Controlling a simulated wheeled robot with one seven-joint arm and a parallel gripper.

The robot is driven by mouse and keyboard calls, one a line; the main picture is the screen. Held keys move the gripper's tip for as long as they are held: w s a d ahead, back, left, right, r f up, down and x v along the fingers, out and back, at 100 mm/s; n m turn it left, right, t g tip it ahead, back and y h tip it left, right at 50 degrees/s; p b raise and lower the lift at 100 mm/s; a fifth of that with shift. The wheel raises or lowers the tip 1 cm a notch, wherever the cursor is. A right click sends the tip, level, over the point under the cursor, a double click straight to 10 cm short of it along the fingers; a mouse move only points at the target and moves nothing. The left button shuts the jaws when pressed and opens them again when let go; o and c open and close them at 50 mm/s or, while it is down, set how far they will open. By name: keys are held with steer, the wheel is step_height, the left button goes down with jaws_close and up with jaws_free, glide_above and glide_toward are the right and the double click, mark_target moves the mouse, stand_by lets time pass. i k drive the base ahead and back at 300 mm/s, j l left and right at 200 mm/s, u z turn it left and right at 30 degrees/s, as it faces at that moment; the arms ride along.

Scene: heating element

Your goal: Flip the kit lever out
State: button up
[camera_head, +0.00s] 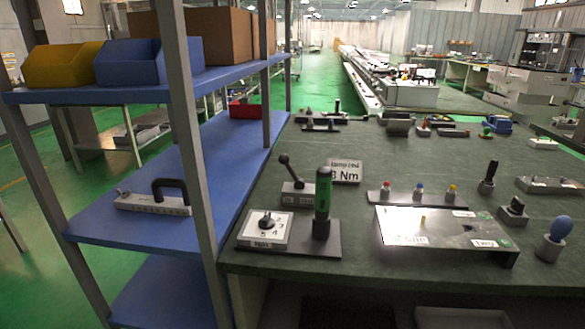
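Which part is the kit lever cannot be told for sure. One lever (291,169) with a black ball knob leans up and left from a small grey block (297,194) on the dark workbench (345,280). A black bent handle (172,184) stands on a light grey bar (152,204) on the blue middle shelf at left. A low metal box (440,236) with labels and a small brass pin (422,220) sits at the bench front right. My gripper is not in view.
A green upright tool (323,203) and a white dial box (265,228) stand on a dark plate. Blue shelving (240,145) with grey posts flanks the bench's left edge. Red, blue and yellow buttons (419,190) line a strip behind the box. The bench front strip is clear.

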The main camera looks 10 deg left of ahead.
mark_target(284, 158)
steer(key=i+j, duration=0.1)
steer(key=j, duration=1.25)
steer(key=i+j, duration=0.15)
steer(key=j, duration=1.2)
steer(key=i+u, duration=0.05)
